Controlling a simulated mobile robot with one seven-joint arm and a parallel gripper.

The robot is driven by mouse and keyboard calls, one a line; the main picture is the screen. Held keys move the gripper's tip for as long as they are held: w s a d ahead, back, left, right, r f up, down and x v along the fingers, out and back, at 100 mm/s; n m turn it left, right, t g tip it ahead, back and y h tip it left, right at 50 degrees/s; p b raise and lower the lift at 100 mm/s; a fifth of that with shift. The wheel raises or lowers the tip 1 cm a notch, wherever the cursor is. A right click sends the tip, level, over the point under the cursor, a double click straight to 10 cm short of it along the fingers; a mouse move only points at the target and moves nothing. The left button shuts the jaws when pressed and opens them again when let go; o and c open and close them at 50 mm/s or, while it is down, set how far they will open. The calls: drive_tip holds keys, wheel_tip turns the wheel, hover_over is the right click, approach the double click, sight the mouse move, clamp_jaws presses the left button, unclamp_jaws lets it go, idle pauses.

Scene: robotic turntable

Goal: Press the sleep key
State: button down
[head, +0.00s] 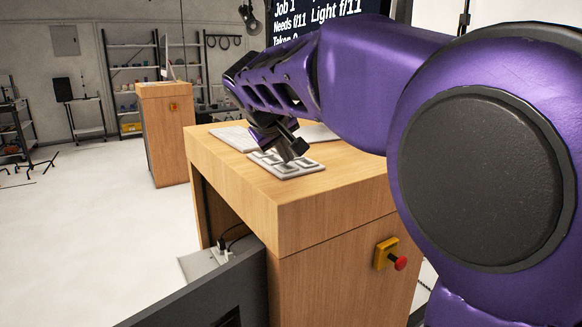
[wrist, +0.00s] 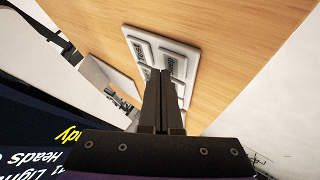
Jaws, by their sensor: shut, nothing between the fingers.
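A pale grey keypad (head: 304,168) with several raised keys lies on top of the wooden desk (head: 310,205). It also shows in the wrist view (wrist: 165,41), where two keys carry dark lettering that is too small and tilted to read surely, one left key (wrist: 141,49) and one right key (wrist: 176,65). My gripper (head: 291,151) is shut and empty, pointing down over the keypad. In the wrist view its fingertips (wrist: 161,73) sit over the keypad's middle and hide part of the keys. I cannot tell whether they touch a key.
A flat pale board (head: 236,138) lies behind the keypad. A dark screen (head: 312,20) with white text stands behind the desk. A red stop button (head: 400,263) on a yellow box is on the desk's side. Another wooden cabinet (head: 166,135) stands further back. Floor at left is open.

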sight(286, 169)
drive_tip(key=shift+f, duration=0.45)
idle(0.9)
drive_tip(key=shift+r+p, duration=0.65)
drive_tip(key=shift+r, duration=0.2)
drive_tip(key=shift+r, duration=0.1)
wheel_tip(286, 169, up, 5)
drive_tip(key=p, duration=0.4)
idle(0.4)
